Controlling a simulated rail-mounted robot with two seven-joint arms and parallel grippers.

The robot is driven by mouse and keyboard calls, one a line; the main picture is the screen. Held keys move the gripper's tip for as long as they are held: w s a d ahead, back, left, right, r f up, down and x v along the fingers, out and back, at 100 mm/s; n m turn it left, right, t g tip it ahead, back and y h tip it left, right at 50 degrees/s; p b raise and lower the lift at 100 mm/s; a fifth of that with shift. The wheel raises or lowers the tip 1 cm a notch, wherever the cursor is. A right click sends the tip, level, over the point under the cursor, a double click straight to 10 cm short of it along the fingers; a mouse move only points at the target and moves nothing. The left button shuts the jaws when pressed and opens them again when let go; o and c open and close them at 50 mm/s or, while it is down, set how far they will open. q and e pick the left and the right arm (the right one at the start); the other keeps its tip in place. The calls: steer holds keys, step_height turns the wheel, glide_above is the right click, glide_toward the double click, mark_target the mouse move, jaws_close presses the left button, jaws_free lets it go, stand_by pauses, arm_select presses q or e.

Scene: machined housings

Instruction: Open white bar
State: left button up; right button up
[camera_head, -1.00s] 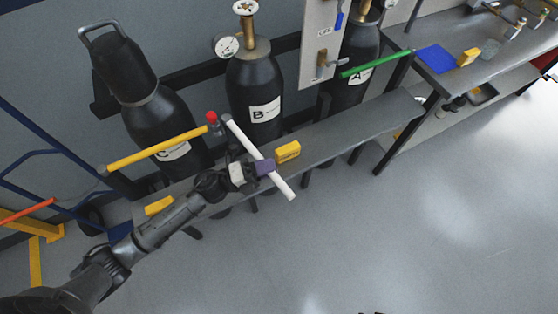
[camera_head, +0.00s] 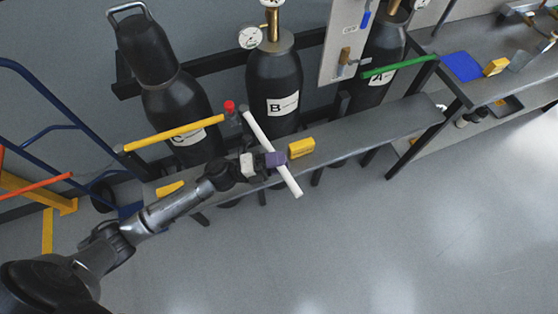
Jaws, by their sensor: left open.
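The white bar (camera_head: 257,131) is a slim straight rod. It slants from its upper end beside the red knob (camera_head: 230,107), in front of cylinder B, down and right past the front edge of the grey bench. My right gripper is not in view.
A yellow bar (camera_head: 172,134) stretches left of the red knob, and a green bar (camera_head: 398,67) is at the right. A yellow block (camera_head: 301,147) sits on the bench (camera_head: 365,128) close to the gripper. Black cylinders (camera_head: 273,78) stand behind. The floor in front is clear.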

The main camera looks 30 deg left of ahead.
arm_select(q)
steer(key=v, duration=1.3)
steer(key=shift+s+a, duration=0.25)
steer(key=shift+a, duration=0.05)
steer(key=shift+f, duration=0.1)
